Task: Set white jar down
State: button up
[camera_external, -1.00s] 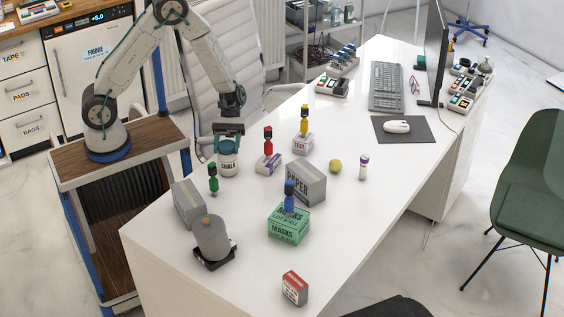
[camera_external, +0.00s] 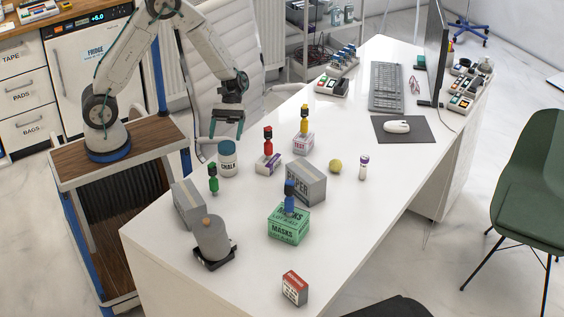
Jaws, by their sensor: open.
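The white jar (camera_external: 227,160) stands upright on the white desk (camera_external: 345,227). It has a blue-teal lid and a dark label reading CHALK. My gripper (camera_external: 226,133) is above the jar, apart from it. Its jaws are open and empty, pointing down.
Near the jar are a green-topped figure (camera_external: 213,180), a red one (camera_external: 267,142) on a small box and a grey carton (camera_external: 188,203). A grey PAPER box (camera_external: 307,184) and a green MASKS box (camera_external: 288,226) stand to the right. The front right desk is mostly clear.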

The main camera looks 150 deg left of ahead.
jog(key=w+d+r+m+g, duration=0.35)
jog(key=d+r+m, duration=0.25)
jog(key=d, duration=0.5)
jog(key=w+d+r+m+g, duration=0.2)
jog(key=d+r+m+g, duration=0.4)
jog(key=d, duration=0.4)
jog(key=s+d+r+m+y, duration=0.3)
jog(key=s+d+m+y, duration=0.1)
jog(key=d+m, duration=0.4)
jog(key=s+d+r+m+y, duration=0.3)
jog(key=s+d+m+y, duration=0.1)
jog(key=s+d+m, duration=0.3)
jog(key=shift+s+d+r+m+t, duration=0.3)
jog(key=shift+d+m+t, duration=0.05)
jog(key=shift+d+m, duration=0.05)
